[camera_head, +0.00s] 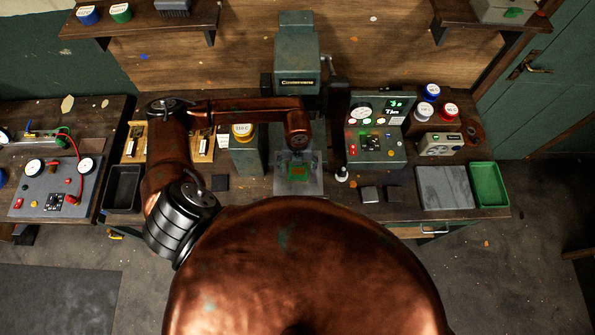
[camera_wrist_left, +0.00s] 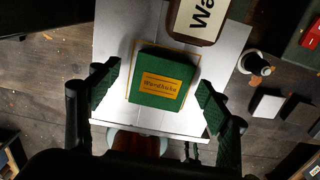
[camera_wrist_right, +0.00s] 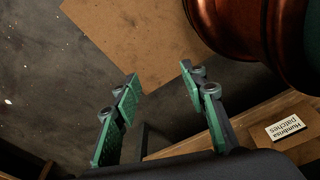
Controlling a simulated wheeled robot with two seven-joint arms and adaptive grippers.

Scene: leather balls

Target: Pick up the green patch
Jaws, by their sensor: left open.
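The green patch (camera_head: 298,173) lies on the pale metal plate (camera_head: 284,187) under the press at the bench's middle. In the left wrist view the green patch (camera_wrist_left: 150,101) is square, with a yellow label and a thin tan edge behind it. My left gripper (camera_head: 297,157) is above it, seen from the head as mostly dark and small. In the left wrist view my left gripper (camera_wrist_left: 158,88) is open, with one finger on each side of the patch and a gap to both. My right gripper (camera_wrist_right: 160,76) is open and empty, away from the bench top.
A green tray (camera_head: 503,203) and grey slab (camera_head: 444,187) lie at the right end. A black tray (camera_head: 123,207) is at the left. A cardboard sheet (camera_wrist_right: 130,35) lies below my right gripper.

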